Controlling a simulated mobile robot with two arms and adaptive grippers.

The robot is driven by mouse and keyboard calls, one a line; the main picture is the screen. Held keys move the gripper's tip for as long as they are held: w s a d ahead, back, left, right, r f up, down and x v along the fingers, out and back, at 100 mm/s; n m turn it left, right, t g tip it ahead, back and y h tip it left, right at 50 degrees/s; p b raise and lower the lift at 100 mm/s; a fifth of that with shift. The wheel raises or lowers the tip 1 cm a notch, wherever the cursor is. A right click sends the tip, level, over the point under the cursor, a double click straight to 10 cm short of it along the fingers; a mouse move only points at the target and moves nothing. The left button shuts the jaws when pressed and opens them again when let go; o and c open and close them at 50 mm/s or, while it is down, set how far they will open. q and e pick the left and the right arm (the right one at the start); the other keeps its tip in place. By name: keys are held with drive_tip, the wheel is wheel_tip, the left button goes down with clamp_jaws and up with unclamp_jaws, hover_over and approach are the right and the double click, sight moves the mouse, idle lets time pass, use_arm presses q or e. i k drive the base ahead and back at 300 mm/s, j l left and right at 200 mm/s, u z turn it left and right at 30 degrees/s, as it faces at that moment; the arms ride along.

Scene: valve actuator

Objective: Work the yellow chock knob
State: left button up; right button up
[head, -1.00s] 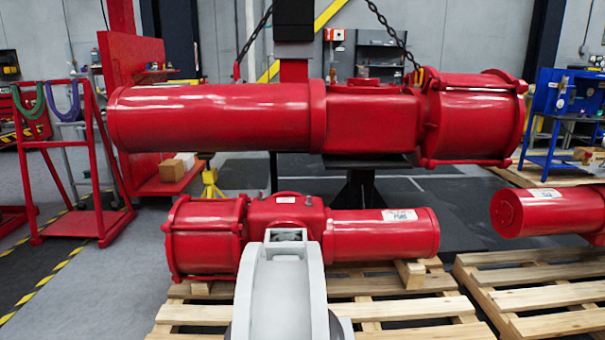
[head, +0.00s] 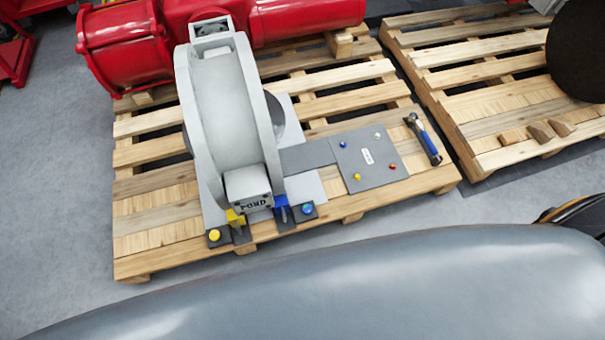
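The yellow chock knob (head: 214,235) is a small round yellow button on a dark plate at the front left of the wooden pallet. Beside it, a yellow chock (head: 235,217) stands at the foot of a large light-grey curved device (head: 226,95). To its right are a blue chock (head: 282,207) and a blue knob (head: 307,208) on another dark plate. Neither of my grippers can be made out in the head view. A dark piece with an orange edge shows at the right border, too cut off to identify.
The pallet (head: 150,222) also bears a grey panel (head: 370,176) with small coloured knobs and a blue-handled hammer (head: 424,139). A red actuator (head: 125,50) lies behind. A second pallet (head: 470,95) and a dark disc (head: 578,50) are at right. Floor is clear at left.

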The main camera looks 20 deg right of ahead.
sight(214, 236)
drive_tip(key=k+j, duration=0.8)
drive_tip(key=k+l+u, duration=0.05)
